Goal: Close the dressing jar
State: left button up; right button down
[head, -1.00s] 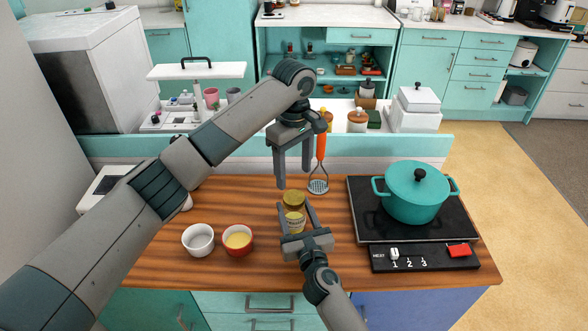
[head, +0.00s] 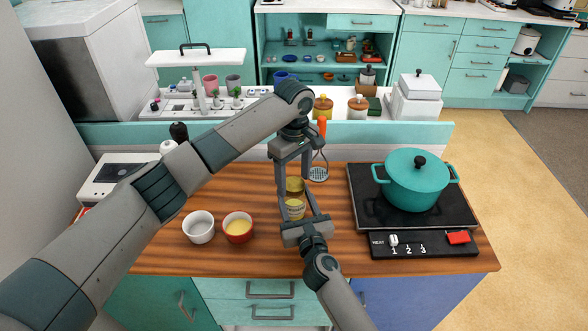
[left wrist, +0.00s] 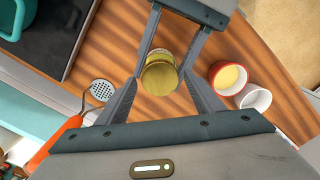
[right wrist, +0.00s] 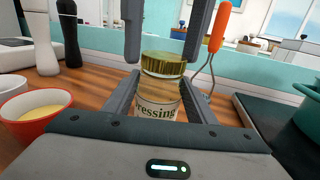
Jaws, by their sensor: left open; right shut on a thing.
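The dressing jar (head: 295,209) stands on the wooden counter, a clear jar with a printed label. My right gripper (head: 297,216) is shut on its body; the label shows between the fingers in the right wrist view (right wrist: 157,108). The gold lid (head: 294,186) sits at the jar's mouth, and it also shows in the right wrist view (right wrist: 163,64). I cannot tell how tightly it is seated. My left gripper (head: 295,185) is open and points down over the jar, its fingers on either side of the lid. In the left wrist view the lid (left wrist: 160,78) lies between the open fingers.
A white bowl (head: 199,228) and a red cup (head: 238,230) with yellow contents stand left of the jar. An orange-handled masher (head: 318,172) is behind it. A teal pot (head: 414,182) sits on the black hob (head: 364,210) at the right.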

pick_arm(q)
jog(key=shift+f, duration=0.35)
jog(key=c, duration=1.1)
